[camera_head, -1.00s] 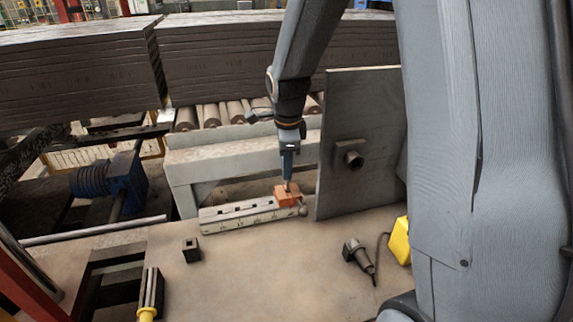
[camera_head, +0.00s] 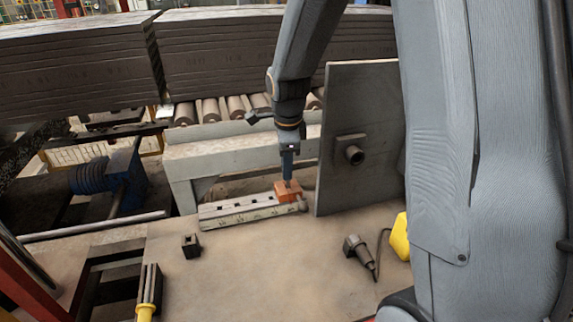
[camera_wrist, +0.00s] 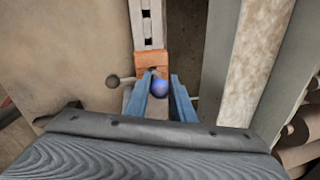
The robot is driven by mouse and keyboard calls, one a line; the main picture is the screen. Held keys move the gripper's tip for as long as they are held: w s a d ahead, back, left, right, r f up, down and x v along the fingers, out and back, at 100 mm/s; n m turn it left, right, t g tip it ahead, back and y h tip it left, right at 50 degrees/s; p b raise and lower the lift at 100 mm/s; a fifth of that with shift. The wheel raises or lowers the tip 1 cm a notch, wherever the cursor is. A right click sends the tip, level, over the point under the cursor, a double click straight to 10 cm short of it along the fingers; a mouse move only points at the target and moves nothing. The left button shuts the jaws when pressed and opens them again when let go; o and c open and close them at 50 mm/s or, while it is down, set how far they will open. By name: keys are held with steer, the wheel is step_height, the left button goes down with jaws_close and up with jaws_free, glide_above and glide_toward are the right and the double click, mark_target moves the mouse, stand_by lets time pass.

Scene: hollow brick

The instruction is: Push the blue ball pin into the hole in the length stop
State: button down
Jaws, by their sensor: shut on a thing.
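The blue ball pin (camera_wrist: 159,88) shows as a blue ball between the two blue fingers of my gripper (camera_wrist: 160,95) in the wrist view. My gripper is shut on it. The length stop is an orange block (camera_head: 288,191) at the right end of a pale slotted rail (camera_head: 240,211). In the wrist view the orange block (camera_wrist: 152,63) lies just beyond the ball, with a dark hole partly visible near the ball. My gripper (camera_head: 288,178) is right above the block in the head view. The pin's shank is hidden, so I cannot tell whether it is in the hole.
A grey upright plate (camera_head: 360,130) stands close to the right of my gripper. A small dark block (camera_head: 191,246), a corded dark tool (camera_head: 358,252) and a yellow-handled tool (camera_head: 149,290) lie on the bench. The middle of the bench (camera_head: 260,270) is clear.

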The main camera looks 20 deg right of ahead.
steer(key=shift+f+b, duration=0.6)
steer(key=shift+f, duration=0.55)
steer(key=c, duration=1.4)
jaws_free()
steer(key=shift+c, duration=0.2)
step_height(320, 180, up, 8)
steer(key=s+b, duration=0.1)
steer(key=shift+s+a+f, duration=0.15)
steer(key=shift+s+f, duration=0.05)
steer(key=s+f+n, duration=0.4)
steer(key=s+n, duration=0.5)
steer(key=n, duration=0.1)
steer(key=s+f+n+g, duration=0.1)
steer(key=s+f+n, duration=0.3)
steer(key=s+n, duration=0.5)
steer(key=shift+s+d+n+g, duration=0.3)
steer(key=shift+s+n, duration=0.05)
steer(key=shift+n, duration=0.25)
